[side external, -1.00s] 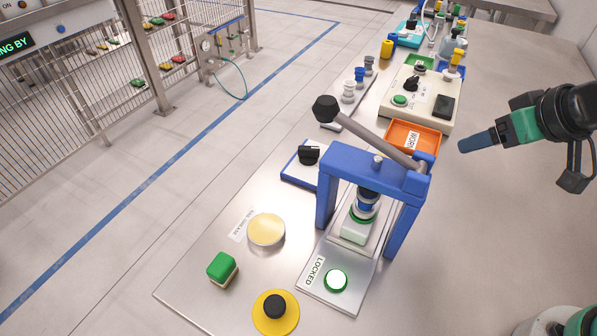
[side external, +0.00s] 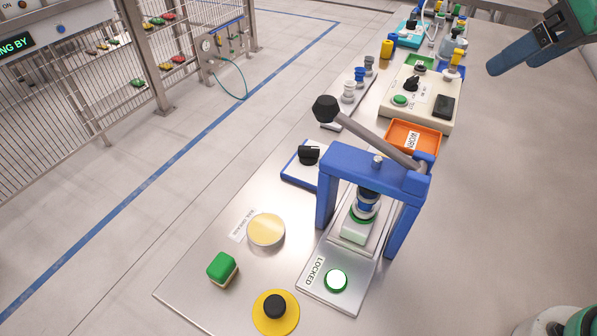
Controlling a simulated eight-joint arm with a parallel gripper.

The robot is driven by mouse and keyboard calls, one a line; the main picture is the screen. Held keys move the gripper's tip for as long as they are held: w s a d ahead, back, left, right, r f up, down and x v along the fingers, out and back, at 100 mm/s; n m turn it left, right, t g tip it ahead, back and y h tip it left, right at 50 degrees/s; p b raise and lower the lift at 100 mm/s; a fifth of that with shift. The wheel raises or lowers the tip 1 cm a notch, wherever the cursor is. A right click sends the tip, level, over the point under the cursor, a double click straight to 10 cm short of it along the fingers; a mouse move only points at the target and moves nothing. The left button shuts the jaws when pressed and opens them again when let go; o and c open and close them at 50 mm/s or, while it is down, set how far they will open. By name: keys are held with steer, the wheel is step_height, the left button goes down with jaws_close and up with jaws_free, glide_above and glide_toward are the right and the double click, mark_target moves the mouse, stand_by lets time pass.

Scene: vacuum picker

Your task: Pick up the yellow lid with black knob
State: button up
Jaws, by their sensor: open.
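The yellow lid with the black knob (side external: 265,318) lies flat on the metal table at the near edge of the view. Its round black knob (side external: 274,306) points up. My gripper (side external: 510,62) is at the upper right, above the table and far from the lid. Its blue fingers point to the left and down. They are apart and nothing shows between them.
A blue press (side external: 372,170) with a raised lever stands between my gripper and the lid. A green block (side external: 222,268) and a round pale-yellow disc (side external: 266,229) lie near the lid. An orange tray (side external: 425,131) and a beige control box (side external: 428,108) stand behind the press.

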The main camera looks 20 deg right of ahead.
steer(key=a+n+g+y, duration=0.25)
steer(key=a+n, duration=0.35)
steer(key=a, duration=0.4)
steer(key=n+g+y, duration=0.2)
steer(key=n+g, duration=0.3)
steer(key=n, duration=0.6)
glide_above(275, 305)
steer(key=d, duration=0.2)
steer(key=shift+t+h, duration=0.25)
steer(key=f, duration=1.7)
steer(key=shift+w+d+f, duration=0.1)
steer(key=shift+d+f, duration=0.1)
steer(key=shift+f, duration=0.65)
steer(key=shift+x, duration=2.6)
steer(key=shift+a, duration=0.1)
jaws_close()
